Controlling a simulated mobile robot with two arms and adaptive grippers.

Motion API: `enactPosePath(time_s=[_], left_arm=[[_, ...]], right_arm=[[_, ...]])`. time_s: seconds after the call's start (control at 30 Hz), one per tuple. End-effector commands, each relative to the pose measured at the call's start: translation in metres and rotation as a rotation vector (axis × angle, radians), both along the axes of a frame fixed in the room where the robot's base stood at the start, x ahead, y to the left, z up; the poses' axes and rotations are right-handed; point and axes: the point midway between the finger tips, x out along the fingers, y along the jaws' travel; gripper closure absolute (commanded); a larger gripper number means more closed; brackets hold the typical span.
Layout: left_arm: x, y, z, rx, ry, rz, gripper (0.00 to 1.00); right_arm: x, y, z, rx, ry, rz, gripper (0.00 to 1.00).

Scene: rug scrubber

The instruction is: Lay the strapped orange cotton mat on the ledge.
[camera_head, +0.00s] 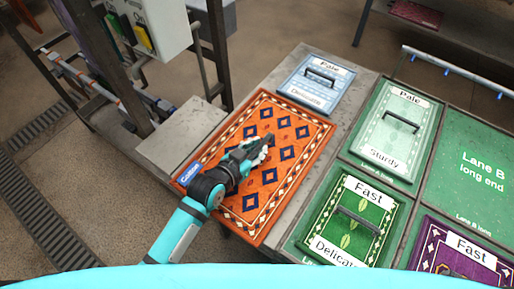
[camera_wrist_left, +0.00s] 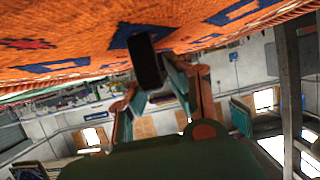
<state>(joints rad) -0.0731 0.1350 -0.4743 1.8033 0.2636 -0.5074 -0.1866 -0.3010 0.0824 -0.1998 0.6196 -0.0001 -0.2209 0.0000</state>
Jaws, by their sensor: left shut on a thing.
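The orange mat (camera_head: 255,195) has dark blue diamonds, a patterned border and a blue "Cotton" tag at its left edge. It is over the grey surface on the near left side of the worktop; I cannot tell whether it rests there or hangs just above. My left gripper (camera_head: 265,145) is at the middle of the mat, shut on its strap. In the left wrist view the mat (camera_wrist_left: 60,45) fills the top, with the dark strap (camera_wrist_left: 145,60) at my fingers (camera_wrist_left: 160,85). A bare grey ledge (camera_head: 183,130) shows left of the mat. My right gripper is not in view.
A pale blue mat (camera_head: 318,80) lies beyond the orange one. To the right are a pale green mat (camera_head: 395,125), a dark green mat (camera_head: 350,222), a purple mat (camera_head: 455,255) and an empty Lane B panel (camera_head: 480,175). A machine frame with a control box (camera_head: 160,25) stands at left.

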Motion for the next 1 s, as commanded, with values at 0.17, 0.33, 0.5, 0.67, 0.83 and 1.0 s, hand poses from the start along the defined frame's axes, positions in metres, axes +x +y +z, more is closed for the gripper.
enactPosePath(time_s=[0.17,0.33,0.5,0.67,0.83,1.0], left_arm=[[0.001,0.000,-0.001,-0.003,-0.005,0.000,1.00],[0.001,0.000,0.000,-0.003,-0.004,0.000,1.00],[0.001,0.000,-0.001,-0.003,-0.004,0.000,1.00],[0.001,0.000,-0.004,-0.003,-0.004,0.000,1.00],[0.001,-0.001,-0.008,-0.003,-0.004,0.000,1.00],[0.001,-0.001,-0.011,-0.003,-0.005,0.000,1.00]], right_arm=[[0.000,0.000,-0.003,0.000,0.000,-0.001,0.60],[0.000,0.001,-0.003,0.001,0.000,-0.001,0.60],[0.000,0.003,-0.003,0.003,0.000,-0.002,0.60],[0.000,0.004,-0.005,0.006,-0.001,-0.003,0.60],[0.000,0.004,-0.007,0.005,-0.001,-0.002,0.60],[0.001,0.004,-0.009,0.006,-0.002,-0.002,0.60]])
